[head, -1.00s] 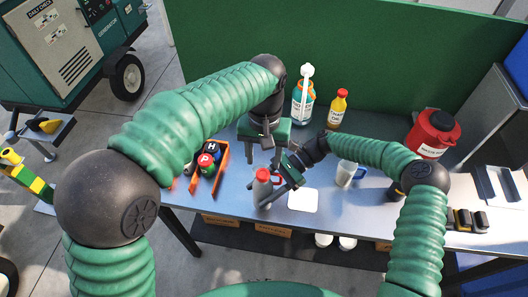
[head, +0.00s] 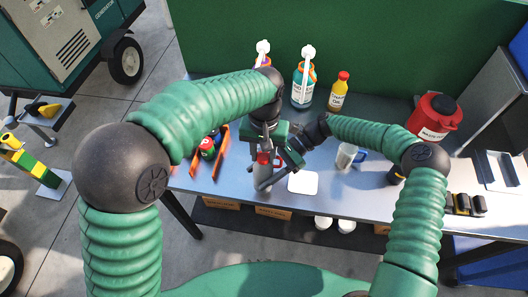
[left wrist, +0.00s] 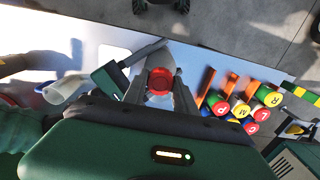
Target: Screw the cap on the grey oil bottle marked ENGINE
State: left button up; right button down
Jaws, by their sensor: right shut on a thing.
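The grey oil bottle (head: 263,183) stands upright on the table with a red cap (head: 264,158) on its top. Its marking cannot be read here. My right gripper (head: 268,178) is shut on the bottle's body from the right. My left gripper (head: 265,161) points down over the bottle, one finger on each side of the cap. In the left wrist view the cap (left wrist: 160,82) lies between the two fingers, with the fingers open around it. How tightly the cap sits cannot be told.
An orange rack (head: 222,150) with coloured-lid canisters is to the left, partly behind my left arm. Pump bottles (head: 303,88), a yellow bottle (head: 338,93) and a red can (head: 434,118) stand behind. A white pad (head: 303,183) and a clear jug (head: 346,157) are right.

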pick_arm(q)
grip_shut()
jog(key=o, duration=0.9)
grip_release()
notch_tip(320, 180, up, 12)
jog(key=shift+w+d, duration=0.15)
jog(key=shift+d, duration=0.05)
